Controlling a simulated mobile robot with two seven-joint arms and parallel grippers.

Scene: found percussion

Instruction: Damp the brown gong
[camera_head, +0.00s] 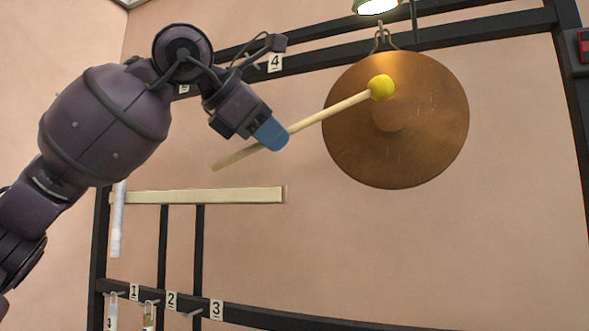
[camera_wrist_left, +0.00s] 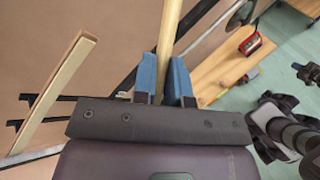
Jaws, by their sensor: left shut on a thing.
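The brown gong (camera_head: 440,125) is a round bronze disc that hangs from a hook on the dark rack's upper bar. My left gripper (camera_head: 277,138) has blue fingertips and is shut on a wooden mallet (camera_head: 335,110) with a yellow ball head (camera_head: 381,87). The mallet slants up to the right, and its head overlaps the gong's upper middle in the head view. I cannot tell whether the head touches the gong. In the left wrist view the mallet's shaft (camera_wrist_left: 170,30) runs between the blue fingers (camera_wrist_left: 162,78).
The dark rack (camera_head: 480,38) frames the gong. A pale wooden bar (camera_head: 210,196) sits below my left gripper. A lower rail with number tags (camera_head: 171,301) has tubes hanging at its left. A lamp (camera_head: 377,6) is above the gong. A wooden bench (camera_wrist_left: 220,70) shows in the left wrist view.

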